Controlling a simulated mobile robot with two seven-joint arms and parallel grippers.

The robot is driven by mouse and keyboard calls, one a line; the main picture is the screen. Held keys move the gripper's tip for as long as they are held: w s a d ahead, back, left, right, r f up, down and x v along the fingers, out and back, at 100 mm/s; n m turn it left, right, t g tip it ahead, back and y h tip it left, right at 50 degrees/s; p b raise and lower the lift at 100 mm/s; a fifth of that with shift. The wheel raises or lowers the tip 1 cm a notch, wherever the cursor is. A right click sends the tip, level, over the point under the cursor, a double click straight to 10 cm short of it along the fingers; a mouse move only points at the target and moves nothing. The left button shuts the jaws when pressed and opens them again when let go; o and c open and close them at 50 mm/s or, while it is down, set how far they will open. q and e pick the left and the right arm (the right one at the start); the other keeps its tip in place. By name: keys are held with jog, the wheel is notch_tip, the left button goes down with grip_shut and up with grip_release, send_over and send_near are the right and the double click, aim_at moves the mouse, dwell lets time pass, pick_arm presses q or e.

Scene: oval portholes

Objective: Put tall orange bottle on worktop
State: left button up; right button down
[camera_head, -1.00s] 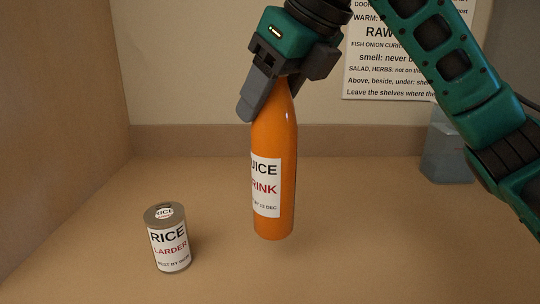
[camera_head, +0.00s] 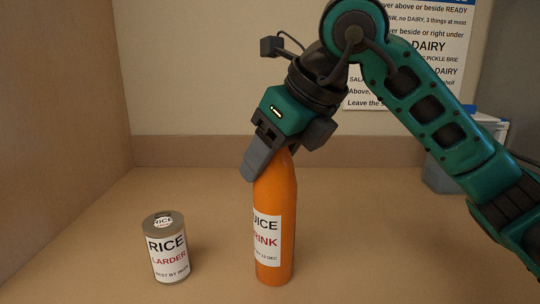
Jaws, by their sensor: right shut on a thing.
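The tall orange bottle (camera_head: 277,195) is upright in the middle of the view, with a white label reading JUICE DRINK. Its base is at or just above the tan worktop (camera_head: 350,235); I cannot tell whether it touches. My right gripper (camera_head: 270,165) is shut on the bottle's upper part from above, with one grey finger at its left side. The other finger and the bottle's neck are mostly hidden. My left gripper is not in view.
A rice can (camera_head: 167,247) stands on the worktop to the left of the bottle, with a gap between. A wall panel (camera_head: 60,130) bounds the left side. A grey-blue container (camera_head: 438,178) stands at the back right, partly behind my arm. A printed notice (camera_head: 437,60) hangs on the back wall.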

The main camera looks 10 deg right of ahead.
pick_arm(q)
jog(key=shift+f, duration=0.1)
pick_arm(e)
jog(key=shift+c, duration=1.9)
grip_release()
jog(key=shift+s+d+r, duration=0.1)
jog(key=shift+r, duration=0.3)
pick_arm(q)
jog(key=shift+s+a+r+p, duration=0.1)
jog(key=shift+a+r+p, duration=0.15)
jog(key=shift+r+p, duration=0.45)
pick_arm(e)
jog(key=v, duration=1.1)
jog(key=shift+r, duration=0.15)
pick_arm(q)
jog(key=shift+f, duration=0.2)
pick_arm(e)
jog(key=shift+s, duration=0.1)
pick_arm(q)
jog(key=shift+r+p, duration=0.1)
jog(key=shift+p, duration=0.2)
pick_arm(e)
jog(key=shift+r, duration=0.1)
